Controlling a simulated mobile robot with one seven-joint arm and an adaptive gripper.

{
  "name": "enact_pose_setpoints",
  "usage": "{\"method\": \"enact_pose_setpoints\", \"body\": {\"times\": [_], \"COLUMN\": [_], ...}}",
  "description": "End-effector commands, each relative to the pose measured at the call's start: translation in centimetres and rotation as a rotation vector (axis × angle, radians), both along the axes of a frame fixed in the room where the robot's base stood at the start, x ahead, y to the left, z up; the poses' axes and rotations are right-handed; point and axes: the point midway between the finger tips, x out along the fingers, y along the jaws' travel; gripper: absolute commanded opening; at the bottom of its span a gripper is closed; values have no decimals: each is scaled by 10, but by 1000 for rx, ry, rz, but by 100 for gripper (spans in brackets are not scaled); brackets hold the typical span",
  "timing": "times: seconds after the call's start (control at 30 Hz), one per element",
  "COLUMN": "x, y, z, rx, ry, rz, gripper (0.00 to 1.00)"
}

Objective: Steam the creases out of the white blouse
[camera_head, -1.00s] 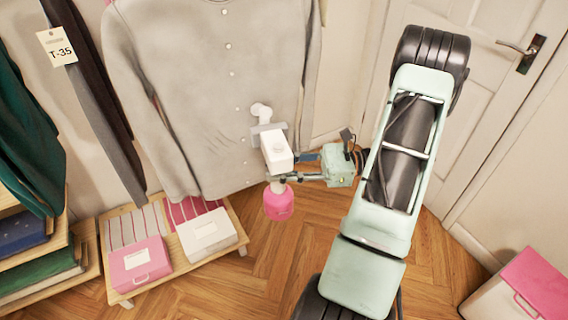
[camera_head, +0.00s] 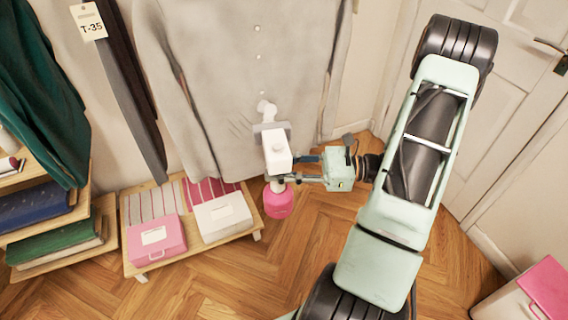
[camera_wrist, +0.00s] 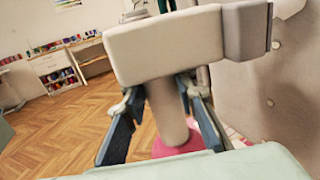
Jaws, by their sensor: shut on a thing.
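The white blouse (camera_head: 215,70) hangs at the back, light grey-white with a row of buttons; faint creases show on its lower front. My gripper (camera_head: 297,178) is shut on a handheld steamer (camera_head: 276,150) with a white body and a pink tank (camera_head: 278,203). The steamer head is in front of the blouse's lower part, right of the creases; I cannot tell whether it touches the cloth. In the wrist view the steamer (camera_wrist: 165,45) fills the top, with my gripper's fingers (camera_wrist: 160,115) on both sides of its handle, and the blouse (camera_wrist: 265,100) at the right.
A low wooden stand (camera_head: 135,262) below the blouse holds a pink box (camera_head: 155,240) and a white box (camera_head: 222,217). Dark clothes and shelves are at the left. A door (camera_head: 510,100) is at the right, with a pink-lidded box (camera_head: 535,292) below. The floor between is clear.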

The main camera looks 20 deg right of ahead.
Motion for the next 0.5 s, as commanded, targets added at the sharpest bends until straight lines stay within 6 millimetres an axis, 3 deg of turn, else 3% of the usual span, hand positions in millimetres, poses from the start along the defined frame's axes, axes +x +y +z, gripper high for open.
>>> {"method": "enact_pose_setpoints", "body": {"times": [0.5], "x": [1], "y": [30], "z": [-10], "rx": [5], "ry": [-2], "rz": [2], "gripper": [0]}}
